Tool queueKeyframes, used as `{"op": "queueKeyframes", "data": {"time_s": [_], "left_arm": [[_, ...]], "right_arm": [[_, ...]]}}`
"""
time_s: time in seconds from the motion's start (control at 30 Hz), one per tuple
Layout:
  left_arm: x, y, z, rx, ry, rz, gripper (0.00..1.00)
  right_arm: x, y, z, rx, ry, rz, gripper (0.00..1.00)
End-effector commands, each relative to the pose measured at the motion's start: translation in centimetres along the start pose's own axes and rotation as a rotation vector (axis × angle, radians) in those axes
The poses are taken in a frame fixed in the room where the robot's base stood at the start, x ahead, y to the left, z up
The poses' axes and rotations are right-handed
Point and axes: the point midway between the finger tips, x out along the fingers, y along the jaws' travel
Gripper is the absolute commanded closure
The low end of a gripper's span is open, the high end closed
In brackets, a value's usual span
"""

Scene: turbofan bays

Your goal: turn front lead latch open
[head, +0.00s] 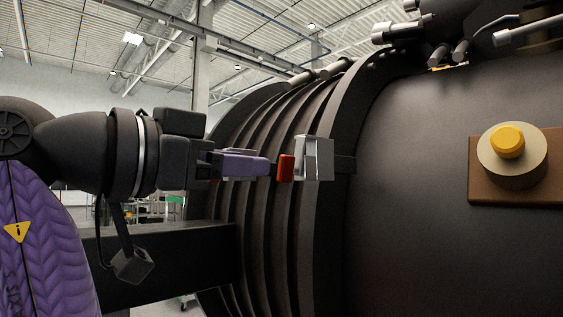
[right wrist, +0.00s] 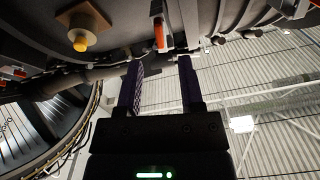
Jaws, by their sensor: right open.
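The front lead latch appears to be the silver block (head: 314,158) with a red tab (head: 286,168) on the dark engine cowl's ribbed edge. In the right wrist view the red tab (right wrist: 160,38) shows just beyond my fingertips, between them in the picture. My right gripper (head: 266,166), with purple fingers, points at the tab from the left in the head view, its tips very close to it. Whether they touch cannot be told. In the right wrist view the right gripper (right wrist: 160,68) is open, with nothing between its fingers. My left gripper is not in view.
A yellow knob (head: 507,142) on a brown plate (head: 485,195) sits on the cowl at the right. Another latch (right wrist: 296,8) shows at the upper right of the wrist view. Silver cylindrical fittings (head: 396,32) line the cowl's top. Open hall space lies behind.

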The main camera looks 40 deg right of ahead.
Motion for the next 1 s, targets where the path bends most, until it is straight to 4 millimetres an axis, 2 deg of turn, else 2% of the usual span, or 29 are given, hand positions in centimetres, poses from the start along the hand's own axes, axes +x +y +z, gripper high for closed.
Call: {"op": "queueKeyframes", "data": {"time_s": [0.1,0.2,0.33,0.53,0.77,1.0], "left_arm": [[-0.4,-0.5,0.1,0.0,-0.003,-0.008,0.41],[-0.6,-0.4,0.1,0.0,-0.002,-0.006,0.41],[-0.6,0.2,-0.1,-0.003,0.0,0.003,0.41],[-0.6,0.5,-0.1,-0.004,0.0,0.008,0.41],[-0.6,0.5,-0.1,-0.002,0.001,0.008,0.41],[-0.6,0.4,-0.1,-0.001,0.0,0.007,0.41]], "right_arm": [[2.6,0.0,0.0,-0.001,-0.003,0.002,0.51],[4.0,-0.1,-0.1,-0.002,0.0,0.001,0.51],[4.8,-0.1,0.0,-0.002,0.001,-0.001,0.51],[4.8,-0.1,0.0,-0.003,0.001,-0.002,0.51],[4.8,-0.1,0.0,-0.003,0.002,-0.002,1.0],[4.7,-0.1,0.0,-0.003,0.002,-0.003,1.0]]}}
